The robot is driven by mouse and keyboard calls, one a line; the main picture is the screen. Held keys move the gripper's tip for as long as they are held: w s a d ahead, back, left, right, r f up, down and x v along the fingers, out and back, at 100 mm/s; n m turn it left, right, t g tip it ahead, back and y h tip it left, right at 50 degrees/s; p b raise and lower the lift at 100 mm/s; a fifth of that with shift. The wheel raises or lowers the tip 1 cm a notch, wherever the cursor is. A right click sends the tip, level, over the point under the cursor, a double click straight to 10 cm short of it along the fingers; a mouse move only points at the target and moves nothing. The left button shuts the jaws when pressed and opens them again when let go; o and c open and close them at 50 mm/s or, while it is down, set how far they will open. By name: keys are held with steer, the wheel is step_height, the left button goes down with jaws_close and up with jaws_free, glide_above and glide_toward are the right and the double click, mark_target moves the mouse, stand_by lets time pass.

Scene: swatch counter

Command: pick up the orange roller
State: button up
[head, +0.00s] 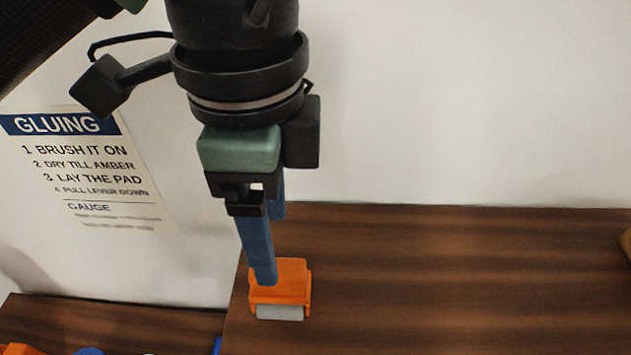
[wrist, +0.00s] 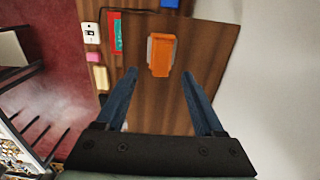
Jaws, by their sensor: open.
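The orange roller (head: 281,277) has a grey cylinder along its front edge and lies on the brown wooden counter (head: 450,280), near its left edge. In the wrist view the orange roller (wrist: 162,57) appears just beyond the fingertips, in line with the gap between them. My gripper (head: 270,262) points down at the roller with blue fingers; the near finger overlaps the roller's left part in the head view. The wrist view shows my gripper (wrist: 159,74) open and empty, fingers apart. Whether a fingertip touches the roller cannot be told.
A pale wall (head: 480,100) stands behind the counter, with a gluing sign (head: 85,165) at left. In the wrist view, a white box (wrist: 91,33), a pink block (wrist: 93,57), a cream block (wrist: 101,78) and a green-and-red item (wrist: 116,33) lie left of the roller.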

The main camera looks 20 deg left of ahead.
mark_target(280, 285)
steer(key=shift+f+p, duration=1.3)
steer(key=shift+f, duration=2.65)
steer(key=shift+w, duration=0.1)
jaws_close()
